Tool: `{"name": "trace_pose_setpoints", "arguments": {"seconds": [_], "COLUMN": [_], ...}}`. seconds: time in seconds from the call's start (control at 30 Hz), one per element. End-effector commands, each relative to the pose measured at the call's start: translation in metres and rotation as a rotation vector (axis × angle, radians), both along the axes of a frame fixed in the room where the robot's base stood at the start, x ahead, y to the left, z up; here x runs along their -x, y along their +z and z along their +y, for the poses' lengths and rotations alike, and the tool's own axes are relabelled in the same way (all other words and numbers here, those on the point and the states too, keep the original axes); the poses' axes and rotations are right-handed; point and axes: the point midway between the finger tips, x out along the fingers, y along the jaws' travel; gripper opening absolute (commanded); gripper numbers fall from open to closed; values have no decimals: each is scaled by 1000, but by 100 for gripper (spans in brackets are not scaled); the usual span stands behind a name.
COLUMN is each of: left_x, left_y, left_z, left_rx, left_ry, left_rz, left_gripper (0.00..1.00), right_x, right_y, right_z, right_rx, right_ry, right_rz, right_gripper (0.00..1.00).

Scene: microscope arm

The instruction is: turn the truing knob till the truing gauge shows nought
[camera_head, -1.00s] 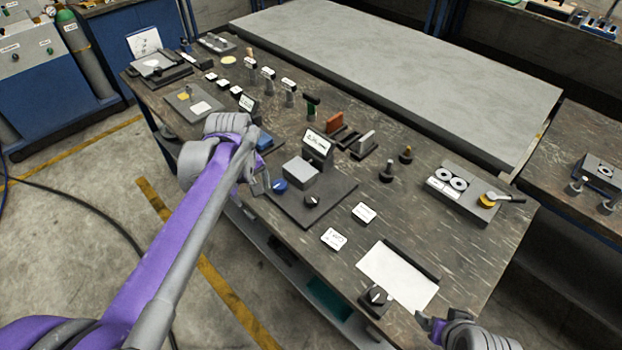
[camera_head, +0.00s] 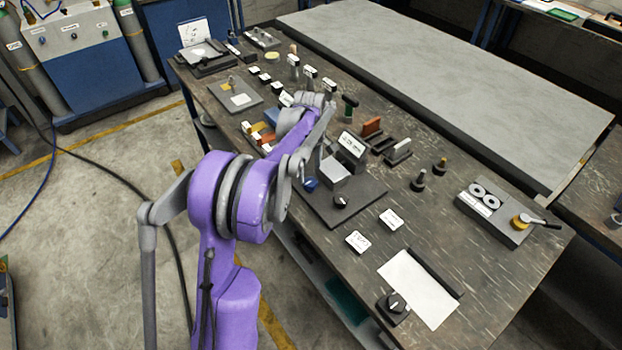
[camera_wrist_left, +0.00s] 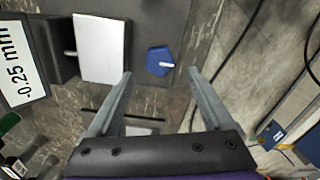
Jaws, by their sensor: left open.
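The gauge (camera_head: 352,146) is a dark box with a white display; in the left wrist view its display (camera_wrist_left: 22,68) reads -0.25 mm. It stands behind a pale block (camera_head: 335,171) on a dark plate (camera_head: 362,203). A blue knob (camera_head: 311,184) with a white pointer is on the same plate, left of a black knob (camera_head: 341,201). I cannot read which knob is the truing knob. My left gripper (camera_wrist_left: 160,72) is open and empty, its fingertips on either side of the blue knob (camera_wrist_left: 158,60) in the picture; contact cannot be told. My right gripper is out of view.
White label cards (camera_head: 358,242) lie in front of the plate. A white sheet (camera_head: 418,288) and another black knob box (camera_head: 394,306) are near the front edge. Small blocks and posts (camera_head: 372,126) stand behind. My left arm covers part of the bench's left edge.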

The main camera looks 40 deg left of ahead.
Motion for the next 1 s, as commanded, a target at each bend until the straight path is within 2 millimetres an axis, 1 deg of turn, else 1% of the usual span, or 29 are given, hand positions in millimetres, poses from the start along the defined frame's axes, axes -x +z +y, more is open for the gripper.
{"name": "trace_pose_setpoints", "arguments": {"seconds": [0.03,0.1,0.2,0.3,0.43,0.67,0.8,0.97,1.0], "left_x": [0,0,0,0,0,0,0,0,0], "left_y": [-11,-22,-35,-43,-48,-48,-48,-48,-48], "left_z": [0,0,0,0,0,0,0,0,0], "left_rx": [0,0,0,0,0,0,0,0,0], "left_ry": [-1,-1,-1,-1,-1,-1,-1,-1,-1], "left_rz": [0,0,0,-1,-1,-1,0,-1,-1], "left_gripper": [85,85,85,85,85,85,60,31,24], "right_x": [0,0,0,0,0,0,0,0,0], "right_y": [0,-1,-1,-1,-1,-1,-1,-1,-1], "right_z": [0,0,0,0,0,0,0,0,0], "right_rx": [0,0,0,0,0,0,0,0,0], "right_ry": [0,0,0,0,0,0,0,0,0], "right_rz": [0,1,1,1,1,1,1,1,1], "right_gripper": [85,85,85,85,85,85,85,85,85]}}
